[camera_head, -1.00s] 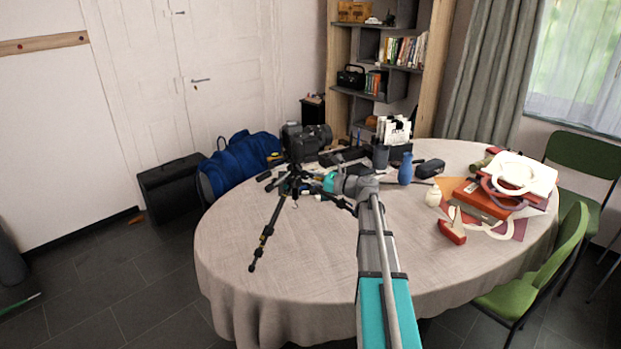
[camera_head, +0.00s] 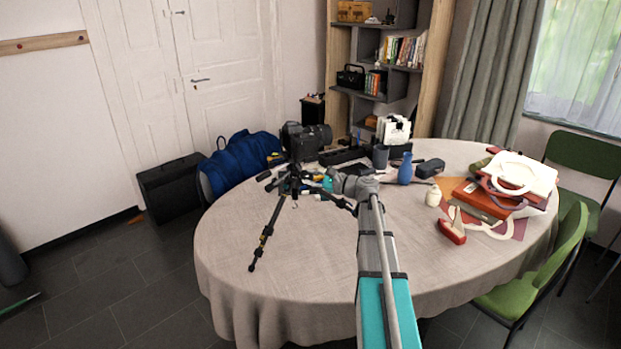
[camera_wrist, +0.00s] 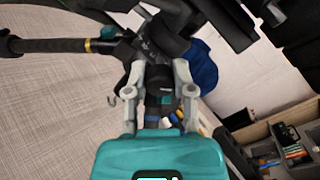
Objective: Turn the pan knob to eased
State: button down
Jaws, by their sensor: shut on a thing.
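A black tripod (camera_head: 267,235) stands on the round table, with a dark camera (camera_head: 305,138) on top of its head. In the wrist view the tripod head (camera_wrist: 150,45) fills the top middle, and a leg (camera_wrist: 50,46) with a gold ring runs left. My gripper (camera_wrist: 160,72) has its two grey fingers on either side of the dark pan knob (camera_wrist: 159,88) below the head, shut on it. In the head view my gripper (camera_head: 318,182) is beside the tripod head, partly hidden by my wrist. Any marking for eased is too small to read.
The cloth-covered table (camera_head: 310,270) is clear at the front. A blue bag (camera_head: 243,160) is behind left.

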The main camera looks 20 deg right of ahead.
dwell(0.4)
jog(key=shift+c, duration=2.2)
grip_release()
jog(key=v, duration=1.2)
